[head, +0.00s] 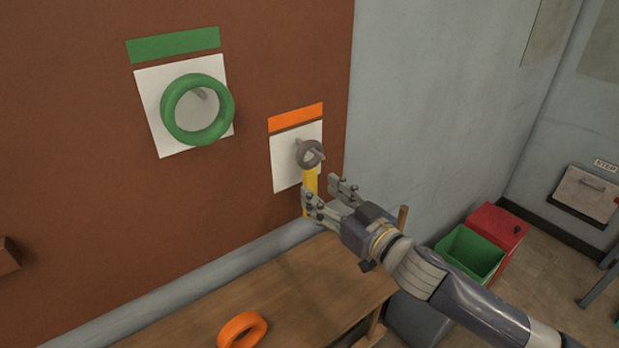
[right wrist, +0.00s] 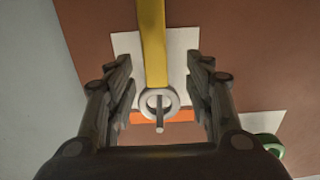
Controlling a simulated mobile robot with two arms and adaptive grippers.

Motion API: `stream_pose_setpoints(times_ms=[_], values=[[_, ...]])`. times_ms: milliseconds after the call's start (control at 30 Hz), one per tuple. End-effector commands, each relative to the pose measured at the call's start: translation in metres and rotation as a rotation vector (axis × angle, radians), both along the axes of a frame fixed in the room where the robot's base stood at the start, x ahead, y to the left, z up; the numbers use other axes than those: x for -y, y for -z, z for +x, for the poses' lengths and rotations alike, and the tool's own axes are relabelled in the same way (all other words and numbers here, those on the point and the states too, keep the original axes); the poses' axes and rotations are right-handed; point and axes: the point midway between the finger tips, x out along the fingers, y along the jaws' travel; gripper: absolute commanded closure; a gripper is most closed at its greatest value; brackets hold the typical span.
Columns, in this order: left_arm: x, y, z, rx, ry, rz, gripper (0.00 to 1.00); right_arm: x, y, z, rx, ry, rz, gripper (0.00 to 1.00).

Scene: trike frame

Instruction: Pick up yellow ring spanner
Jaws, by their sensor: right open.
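The yellow ring spanner hangs by its grey ring end from a peg on the brown board, in front of a white card with an orange label. Its yellow handle (head: 310,186) points down in the head view, partly hidden by my right gripper. My right gripper (head: 329,187) is open at the handle, below the ring. In the right wrist view the spanner (right wrist: 153,50) runs between the two open fingers (right wrist: 160,85), apart from both as far as I can see. The peg passes through its ring. My left gripper is not in view.
A green ring (head: 168,108) hangs on a peg upper left, by a green label. An orange ring (head: 242,330) lies on the wooden bench (head: 290,290) below the board. A green bin (head: 470,252) and a red box (head: 497,227) stand at right.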

Motion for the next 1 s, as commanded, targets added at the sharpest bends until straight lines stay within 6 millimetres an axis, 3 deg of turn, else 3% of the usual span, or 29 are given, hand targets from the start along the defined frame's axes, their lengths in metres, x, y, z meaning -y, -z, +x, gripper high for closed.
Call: stream_pose_setpoints(times_ms=[267,600,933,967,1000], values=[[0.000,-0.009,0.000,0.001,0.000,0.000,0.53,-0.009,-0.002,0.014,0.001,0.000,-0.001,0.52],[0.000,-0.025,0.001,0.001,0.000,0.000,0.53,-0.028,-0.001,0.047,0.000,0.000,0.000,0.52],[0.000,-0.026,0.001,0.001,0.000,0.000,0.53,-0.031,0.001,0.051,0.000,0.000,-0.001,0.52],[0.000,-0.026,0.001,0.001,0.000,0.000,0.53,-0.031,0.001,0.051,0.000,0.000,-0.001,0.54],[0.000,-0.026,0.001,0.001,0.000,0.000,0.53,-0.031,0.001,0.051,0.000,0.000,-0.001,0.63]])
